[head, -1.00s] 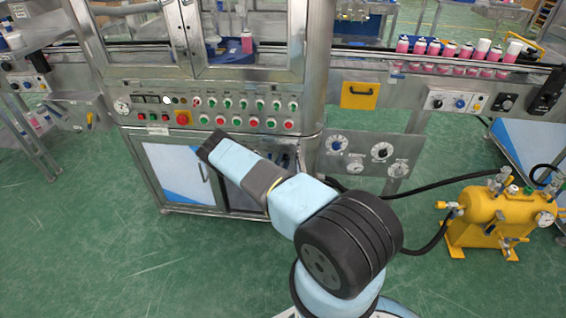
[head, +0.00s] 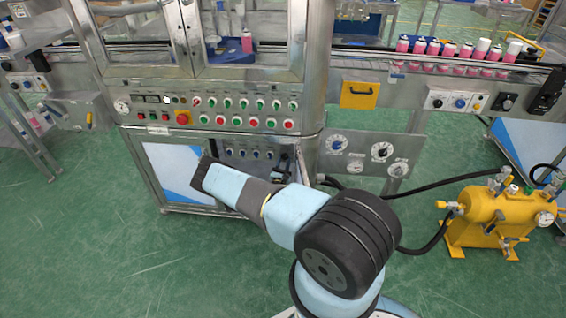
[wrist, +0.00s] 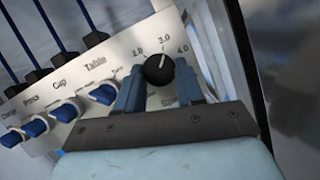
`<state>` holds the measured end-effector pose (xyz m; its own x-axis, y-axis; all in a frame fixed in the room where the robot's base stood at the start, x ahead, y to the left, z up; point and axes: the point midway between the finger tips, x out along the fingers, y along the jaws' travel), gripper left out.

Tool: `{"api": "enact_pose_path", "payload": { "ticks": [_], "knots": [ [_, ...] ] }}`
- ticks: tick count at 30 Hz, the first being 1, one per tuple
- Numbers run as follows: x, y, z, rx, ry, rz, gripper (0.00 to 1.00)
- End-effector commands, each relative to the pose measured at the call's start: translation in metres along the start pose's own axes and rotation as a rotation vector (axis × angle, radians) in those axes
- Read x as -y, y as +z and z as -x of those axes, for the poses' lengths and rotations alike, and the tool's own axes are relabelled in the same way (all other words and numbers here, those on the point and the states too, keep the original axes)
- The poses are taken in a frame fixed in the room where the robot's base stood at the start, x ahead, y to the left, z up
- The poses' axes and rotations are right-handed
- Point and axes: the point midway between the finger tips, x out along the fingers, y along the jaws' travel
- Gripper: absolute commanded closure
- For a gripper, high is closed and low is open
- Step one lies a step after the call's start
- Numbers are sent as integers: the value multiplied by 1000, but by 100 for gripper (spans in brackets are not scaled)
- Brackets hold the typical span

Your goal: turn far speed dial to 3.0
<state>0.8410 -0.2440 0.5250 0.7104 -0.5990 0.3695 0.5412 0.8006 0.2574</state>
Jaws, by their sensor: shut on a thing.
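The speed dial (wrist: 157,73) is a round black knob with a white pointer mark, at the right end of a light panel in the wrist view. Its scale shows 2.0, 3.0 and 4.0, and the mark points up towards about 3.0. The label below it is partly hidden by my gripper. My gripper (wrist: 160,78) has its two blue fingers on either side of the dial and is shut on it. In the head view my arm shows, but I cannot make out the gripper or this dial there.
Several blue knobs (wrist: 66,110) labelled Table, Cap and others stand left of the dial. A metal frame edge (wrist: 243,50) rises close on the right. In the head view, a button panel (head: 225,112) is above the cabinet opening and a yellow tank (head: 497,215) is right.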

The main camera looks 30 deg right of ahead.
Motion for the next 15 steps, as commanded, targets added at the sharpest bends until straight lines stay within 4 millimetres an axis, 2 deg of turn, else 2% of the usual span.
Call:
{"api": "enact_pose_path", "payload": {
  "ticks": [6, 15],
  "knots": [
    [0, 0, 0, 0, 46, 107, 93],
    [1, 0, 0, 0, 71, 169, 93]
  ]
}}
